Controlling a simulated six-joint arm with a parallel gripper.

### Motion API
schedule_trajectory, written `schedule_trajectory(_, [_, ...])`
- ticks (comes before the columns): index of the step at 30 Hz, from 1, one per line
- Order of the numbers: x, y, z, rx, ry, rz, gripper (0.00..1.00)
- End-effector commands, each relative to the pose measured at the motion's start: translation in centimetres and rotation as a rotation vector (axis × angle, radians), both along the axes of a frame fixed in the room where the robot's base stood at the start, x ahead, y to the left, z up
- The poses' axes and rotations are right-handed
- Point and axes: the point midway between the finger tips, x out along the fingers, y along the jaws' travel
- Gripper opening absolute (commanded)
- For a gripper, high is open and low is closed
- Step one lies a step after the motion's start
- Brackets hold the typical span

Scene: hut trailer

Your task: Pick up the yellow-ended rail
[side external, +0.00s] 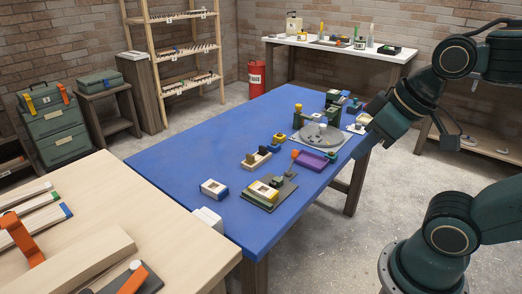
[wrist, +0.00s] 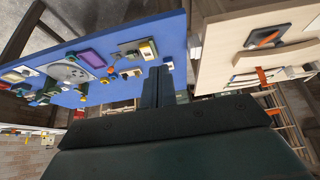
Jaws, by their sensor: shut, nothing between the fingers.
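Several pale rails lie side by side on the light wooden bench at the lower left of the side view. One has a green end (side external: 55,195) and one has a blue end (side external: 66,210). I cannot make out a yellow end on any of them. In the wrist view the rails (wrist: 290,74) are small, at the right, partly cut by the frame edge and hard to tell apart. My gripper (wrist: 158,70) is shut and empty, its two dark fingers side by side. In the side view my gripper is by the right edge of the blue table, far from the rails.
The blue table (side external: 180,160) holds a grey disc fixture (side external: 320,137), a purple tray (side external: 312,160) and several small blocks. An orange clamp (side external: 20,238) stands by the rails on the wooden bench (side external: 185,215). The blue table's left part is clear.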

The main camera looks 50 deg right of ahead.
Motion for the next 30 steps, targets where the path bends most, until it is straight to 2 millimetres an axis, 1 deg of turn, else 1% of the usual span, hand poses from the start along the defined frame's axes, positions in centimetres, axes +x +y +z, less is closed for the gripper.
schedule_trajectory(3, [0.0, 0.0, 0.0, 0.000, 0.000, 0.000, 0.00])
schedule_trajectory(8, [0.0, 0.0, 0.0, 0.000, 0.000, 0.000, 0.31])
schedule_trajectory(9, [0.0, 0.0, 0.0, 0.000, 0.000, 0.000, 0.39])
schedule_trajectory(11, [0.0, 0.0, 0.0, 0.000, 0.000, 0.000, 0.51])
schedule_trajectory(12, [0.0, 0.0, 0.0, 0.000, 0.000, 0.000, 0.54])
schedule_trajectory(23, [0.2, 0.0, 0.1, 0.004, 0.003, -0.010, 0.54])
schedule_trajectory(26, [0.8, -0.1, 0.3, 0.015, 0.013, -0.032, 0.54])
schedule_trajectory(30, [2.2, -0.2, 0.8, 0.043, 0.036, -0.095, 0.54])
